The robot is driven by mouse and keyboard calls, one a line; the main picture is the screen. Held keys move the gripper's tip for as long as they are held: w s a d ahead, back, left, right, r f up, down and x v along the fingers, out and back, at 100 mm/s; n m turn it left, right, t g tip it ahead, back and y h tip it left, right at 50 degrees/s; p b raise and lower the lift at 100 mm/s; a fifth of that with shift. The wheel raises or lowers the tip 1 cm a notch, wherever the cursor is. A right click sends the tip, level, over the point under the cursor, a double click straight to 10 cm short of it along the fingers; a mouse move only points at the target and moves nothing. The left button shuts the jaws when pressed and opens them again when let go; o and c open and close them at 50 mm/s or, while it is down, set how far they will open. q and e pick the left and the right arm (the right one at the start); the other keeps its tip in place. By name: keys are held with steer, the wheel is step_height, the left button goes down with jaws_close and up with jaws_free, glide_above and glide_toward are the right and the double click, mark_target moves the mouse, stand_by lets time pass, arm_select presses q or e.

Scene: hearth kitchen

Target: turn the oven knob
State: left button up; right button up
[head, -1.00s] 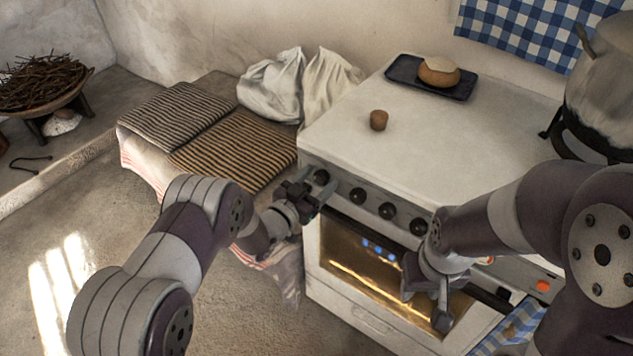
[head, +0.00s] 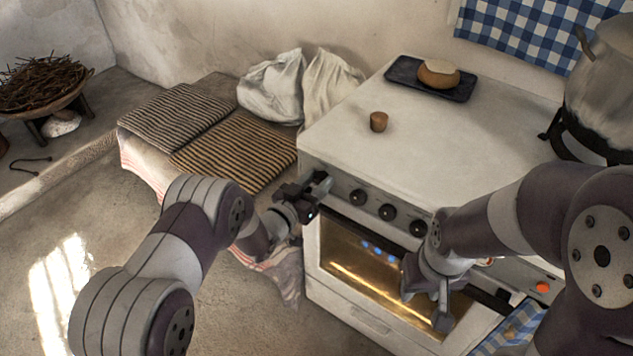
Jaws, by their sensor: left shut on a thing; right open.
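The white oven (head: 345,240) stands right of centre with a row of dark round knobs on its front panel. Several knobs show, such as this oven knob (head: 357,197). My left gripper (head: 318,187) is at the panel's left end, shut on the leftmost knob, which its fingers hide. My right gripper (head: 428,305) hangs open and empty in front of the lit glass oven door (head: 350,262), pointing down.
A dark tray (head: 405,78) with a bread roll (head: 438,74) and a small brown cup (head: 378,121) stand on the stove top. A large pot (head: 603,85) is at the right. Striped cushions (head: 235,150) lie on the bench left of the oven.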

arm_select(q)
steer(key=n, duration=0.6)
steer(key=shift+a+p, duration=0.1)
steer(key=shift+p, duration=0.25)
steer(key=n, duration=0.5)
steer(key=shift+w+f+p, duration=0.1)
steer(key=shift+p, duration=0.2)
steer(key=shift+n, duration=0.4)
steer(key=o, duration=1.1)
steer(key=shift+c, duration=0.2)
steer(key=p+v, duration=0.1)
steer(key=v, duration=1.1)
steer(key=shift+s+a, duration=0.25)
steer(key=shift+s, duration=0.05)
